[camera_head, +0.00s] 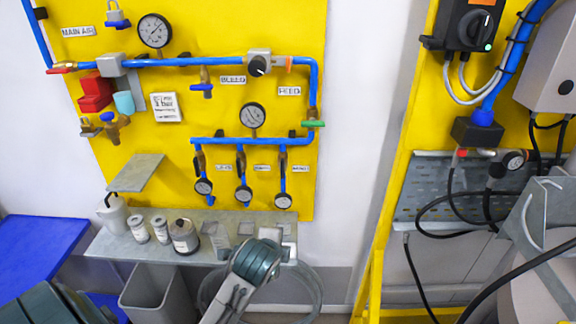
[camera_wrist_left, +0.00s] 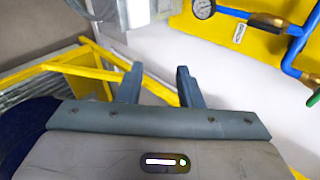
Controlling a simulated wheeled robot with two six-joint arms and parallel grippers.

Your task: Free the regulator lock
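A grey block with a black knob (camera_head: 259,65), which looks like the regulator, sits on the upper blue pipe of the yellow panel. An orange ring (camera_head: 289,63) is on the pipe just right of it. I cannot tell which part is its lock, or how it is set. A pressure gauge (camera_head: 252,116) is below. My left gripper (camera_wrist_left: 158,78) is open and empty in the left wrist view, away from the panel, with its fingers in front of yellow bars and pale wall. Its fingertips do not show in the head view. My right gripper is in neither view.
A padlock (camera_head: 117,16) hangs at the panel's top left. A grey shelf (camera_head: 110,246) with several canisters juts out below the panel, over a grey bin (camera_head: 157,292). A yellow frame (camera_head: 393,180) with hoses stands at right. Space in front of the knob looks clear.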

